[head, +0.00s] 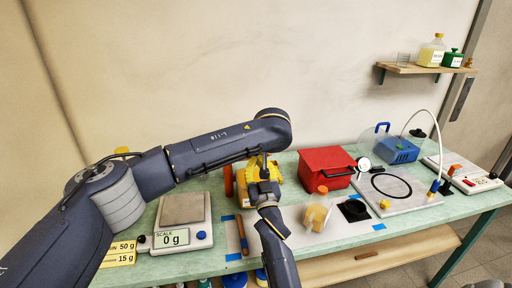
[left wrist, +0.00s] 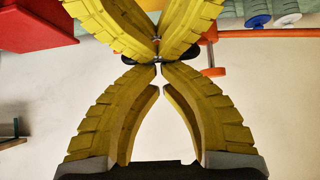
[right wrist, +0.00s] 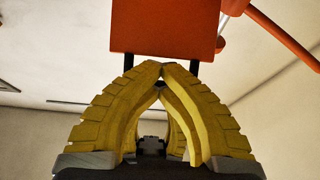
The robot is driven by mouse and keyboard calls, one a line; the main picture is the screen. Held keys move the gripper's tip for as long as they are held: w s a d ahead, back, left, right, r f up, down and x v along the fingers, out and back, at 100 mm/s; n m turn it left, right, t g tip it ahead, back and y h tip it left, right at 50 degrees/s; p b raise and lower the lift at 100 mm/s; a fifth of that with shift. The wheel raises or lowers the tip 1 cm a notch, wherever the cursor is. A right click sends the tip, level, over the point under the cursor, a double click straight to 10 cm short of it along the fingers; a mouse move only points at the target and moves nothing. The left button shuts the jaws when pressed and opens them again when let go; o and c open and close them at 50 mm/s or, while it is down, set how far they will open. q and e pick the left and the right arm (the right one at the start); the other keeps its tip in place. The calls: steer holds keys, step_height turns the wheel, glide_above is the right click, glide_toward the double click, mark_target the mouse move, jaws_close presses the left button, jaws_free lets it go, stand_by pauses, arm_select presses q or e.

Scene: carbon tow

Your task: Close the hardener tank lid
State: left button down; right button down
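My right gripper (head: 261,172) is over the left-middle of the bench in the head view. In the right wrist view (right wrist: 158,66) its yellow fingertips meet; an orange-red panel (right wrist: 165,25) with two dark posts shows just beyond them. My left gripper (left wrist: 159,66) has its fingertips together; a second pair of yellow fingers faces it, with a dark bar (left wrist: 130,60) at the meeting point. I cannot tell if either grips anything. In the head view the left arm hides much of this area.
A red box (head: 323,166) with a black handle stands right of the grippers. A scale (head: 172,238) reads 0 g at left. Orange upright parts (head: 228,180) stand close by. A blue device (head: 402,152) and a board with a black ring (head: 415,190) are further right.

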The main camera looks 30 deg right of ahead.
arm_select(q)
steer(key=shift+s+f, duration=0.15)
steer(key=shift+f, duration=0.15)
arm_select(e)
steer(key=c, duration=0.9)
jaws_free()
steer(key=shift+r, duration=0.25)
steer(key=shift+c, duration=0.2)
arm_select(q)
steer(key=shift+a+r, duration=0.1)
arm_select(e)
steer(key=o, duration=0.7)
steer(key=shift+f, duration=0.1)
arm_select(q)
steer(key=shift+w, duration=0.2)
arm_select(e)
steer(key=shift+o, duration=0.2)
